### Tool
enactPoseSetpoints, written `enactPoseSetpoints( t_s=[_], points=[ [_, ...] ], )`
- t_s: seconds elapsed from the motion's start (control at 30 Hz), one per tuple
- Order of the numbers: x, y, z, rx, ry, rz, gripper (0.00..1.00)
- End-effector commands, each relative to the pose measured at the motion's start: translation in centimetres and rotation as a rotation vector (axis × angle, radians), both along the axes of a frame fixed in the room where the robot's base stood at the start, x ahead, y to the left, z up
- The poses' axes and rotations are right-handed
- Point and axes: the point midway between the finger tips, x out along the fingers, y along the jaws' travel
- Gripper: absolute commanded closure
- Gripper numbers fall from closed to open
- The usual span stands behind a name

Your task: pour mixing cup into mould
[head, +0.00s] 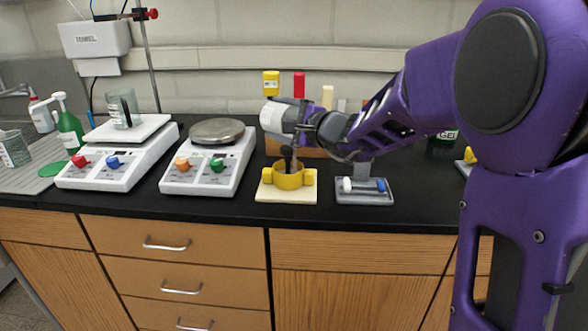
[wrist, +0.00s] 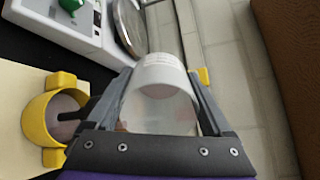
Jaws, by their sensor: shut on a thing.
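A white mixing cup (head: 279,118) with printed text is held in my gripper (head: 298,124), tipped well over onto its side, above and slightly left of the yellow mould. In the wrist view the cup (wrist: 160,72) sits between the two fingers of my gripper (wrist: 160,88). The round yellow mould (head: 288,181) with side lugs stands on a cream board (head: 272,195). In the wrist view the mould (wrist: 38,118) shows a grey-brown inside, partly hidden by a dark part of my gripper. I cannot tell whether anything is flowing from the cup.
A scale with a round metal pan (head: 217,131) is left of the mould, and another scale carries a glass beaker (head: 125,112). Coloured upright items stand behind the cup. The black counter front is clear.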

Motion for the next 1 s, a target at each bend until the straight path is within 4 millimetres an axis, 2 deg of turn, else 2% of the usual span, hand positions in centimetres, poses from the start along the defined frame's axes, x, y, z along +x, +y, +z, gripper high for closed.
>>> enactPoseSetpoints(
  t_s=[1.0],
  points=[
    [-0.31,-0.35,0.45,0.078,-0.084,-0.002,0.68]
  ],
)
